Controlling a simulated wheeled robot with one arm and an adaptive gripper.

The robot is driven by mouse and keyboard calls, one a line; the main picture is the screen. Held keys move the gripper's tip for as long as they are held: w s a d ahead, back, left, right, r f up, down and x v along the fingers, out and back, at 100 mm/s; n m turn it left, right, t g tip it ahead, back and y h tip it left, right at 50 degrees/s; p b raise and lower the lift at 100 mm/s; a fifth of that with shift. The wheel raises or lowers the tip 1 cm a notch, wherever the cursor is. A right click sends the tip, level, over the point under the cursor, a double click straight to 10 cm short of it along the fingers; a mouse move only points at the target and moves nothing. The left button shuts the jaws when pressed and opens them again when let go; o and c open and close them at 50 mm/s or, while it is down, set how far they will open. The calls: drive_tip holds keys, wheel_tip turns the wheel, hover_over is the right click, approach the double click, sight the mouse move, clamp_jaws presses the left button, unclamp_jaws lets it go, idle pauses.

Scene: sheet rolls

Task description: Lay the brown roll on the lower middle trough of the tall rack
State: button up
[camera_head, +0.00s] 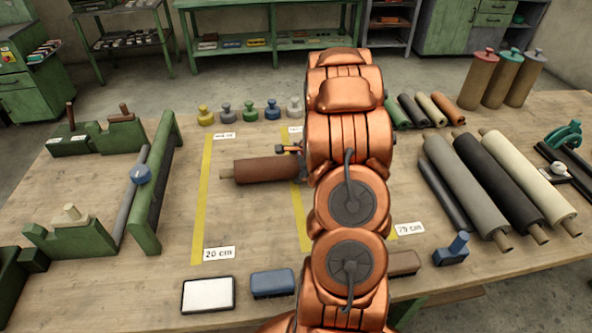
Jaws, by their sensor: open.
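The brown roll (262,170) lies flat on the wooden table, across the space between two yellow tape strips. A thin core end sticks out at its left. Its right end is hidden behind my copper-coloured arm. Only a small dark part of my gripper (288,149) shows at the left edge of the arm, just above the roll's right part. The gripper is open, and I see nothing held in it. The rest of it is hidden by the arm, so I cannot tell whether it touches the roll. I cannot make out a tall rack with troughs.
Grey, black and cream rolls (530,180) lie at the right, with upright brown rolls (482,78) behind. Several small knobbed weights (249,110) line the back. A green fixture (157,185) with a grey bar stands left. A white pad (208,295) and blue block (272,283) lie in front.

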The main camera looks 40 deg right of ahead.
drive_tip(key=shift+r, duration=0.1)
drive_tip(key=c, duration=1.5)
